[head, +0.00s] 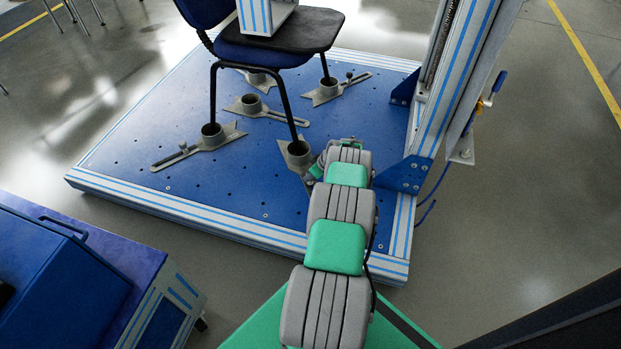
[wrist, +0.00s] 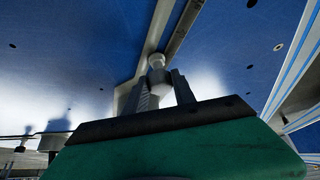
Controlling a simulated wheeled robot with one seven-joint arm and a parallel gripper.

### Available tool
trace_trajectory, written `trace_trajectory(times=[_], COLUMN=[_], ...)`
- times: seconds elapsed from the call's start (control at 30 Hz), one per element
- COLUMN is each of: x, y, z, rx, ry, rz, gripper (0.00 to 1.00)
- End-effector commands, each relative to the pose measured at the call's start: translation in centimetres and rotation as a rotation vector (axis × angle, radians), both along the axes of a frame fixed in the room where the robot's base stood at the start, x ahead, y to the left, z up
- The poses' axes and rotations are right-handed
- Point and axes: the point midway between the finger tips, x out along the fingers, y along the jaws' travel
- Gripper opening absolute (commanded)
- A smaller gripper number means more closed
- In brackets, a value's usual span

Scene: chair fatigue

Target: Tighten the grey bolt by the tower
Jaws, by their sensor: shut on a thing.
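The grey bolt (wrist: 157,62) stands out from the slotted grey clamp arm in the wrist view, its rounded head clear of the fingers. My gripper (wrist: 161,83) is shut on the bolt, with one dark finger on each side of it. In the head view my arm covers the gripper and the bolt. The clamp foot nearest the tower (head: 296,152) shows there just left of my arm, with a chair leg in its cup. The tower (head: 456,85) rises right of my arm from the blue platform (head: 240,188).
The blue chair (head: 245,50) stands on the platform, its legs in or near several grey clamp feet (head: 212,134). A blue cabinet (head: 70,270) is at lower left. Grey floor (head: 510,230) is open at right.

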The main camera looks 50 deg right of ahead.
Motion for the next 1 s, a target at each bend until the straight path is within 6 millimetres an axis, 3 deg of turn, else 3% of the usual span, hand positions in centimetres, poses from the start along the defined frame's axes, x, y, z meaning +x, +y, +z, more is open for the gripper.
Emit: trace_trajectory(times=[0.4, 0.67, 0.7, 0.93, 1.0], x=[0.08, -0.07, -0.08, -0.06, -0.04], y=[0.42, 0.28, 0.28, 0.25, 0.24], z=[0.30, -0.02, -0.02, -0.01, 0.01], rx=[0.001, 0.001, 0.001, 0.000, 0.000], ry=[0.000, 0.000, 0.001, 0.000, 0.000], rz=[-0.297, -0.334, -0.333, -0.332, -0.332], gripper=[0.00, 0.00, 0.33, 0.52, 0.53])
